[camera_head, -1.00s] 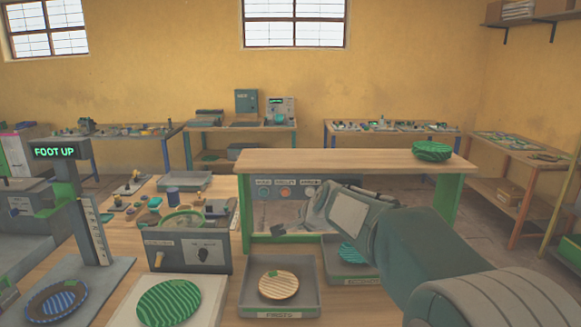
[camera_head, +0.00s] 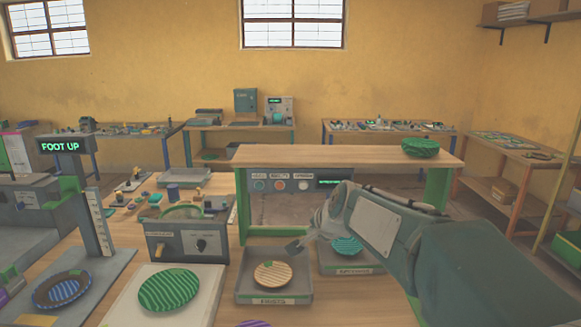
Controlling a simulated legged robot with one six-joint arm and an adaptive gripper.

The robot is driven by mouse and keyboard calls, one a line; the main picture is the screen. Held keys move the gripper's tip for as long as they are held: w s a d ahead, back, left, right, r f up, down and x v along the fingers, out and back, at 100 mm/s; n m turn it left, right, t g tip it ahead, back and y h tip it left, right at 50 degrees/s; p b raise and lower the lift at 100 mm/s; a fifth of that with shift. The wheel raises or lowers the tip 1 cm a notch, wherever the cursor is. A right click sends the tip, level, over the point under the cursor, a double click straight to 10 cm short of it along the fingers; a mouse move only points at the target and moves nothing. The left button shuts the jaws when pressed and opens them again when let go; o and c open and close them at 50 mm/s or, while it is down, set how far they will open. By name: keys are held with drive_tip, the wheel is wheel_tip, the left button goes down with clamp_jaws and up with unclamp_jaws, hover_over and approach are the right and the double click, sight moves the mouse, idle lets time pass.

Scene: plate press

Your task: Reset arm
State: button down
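My arm (camera_head: 375,225) comes in from the lower right and reaches left across the front of the wooden bench. My gripper (camera_head: 296,245) is at its end, above the gap between the two grey trays. It is seen from the side and small, so its opening is unclear. I see nothing held in it. A cream and orange striped plate (camera_head: 273,275) lies in the left tray (camera_head: 245,290), below and left of the gripper. A teal striped plate (camera_head: 346,245) lies in the right tray (camera_head: 350,268), partly beside my arm.
A press with a "FOOT UP" display (camera_head: 60,146) stands left, a blue striped plate (camera_head: 62,290) at its foot. A green striped plate (camera_head: 168,292) lies on a white board (camera_head: 205,310). A green striped dish (camera_head: 420,147) sits on the raised bench (camera_head: 320,156). A purple edge (camera_head: 253,324) shows at the bottom.

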drive_tip(key=s+d+f+n+g+h, duration=0.1)
drive_tip(key=s+d+f+n, duration=0.1)
drive_tip(key=s, duration=0.8)
drive_tip(key=s+d+f+n+g+h, duration=0.1)
drive_tip(key=s+d+n, duration=0.3)
drive_tip(key=s, duration=0.7)
drive_tip(key=s+d+f+n+h, duration=0.1)
drive_tip(key=s+d+f+n, duration=0.1)
drive_tip(key=s, duration=0.9)
drive_tip(key=d+f, duration=0.1)
drive_tip(key=d, duration=0.1)
drive_tip(key=shift+d+f+n+g, duration=0.15)
drive_tip(key=shift+d+n+g, duration=0.15)
drive_tip(key=shift+n+g, duration=0.1)
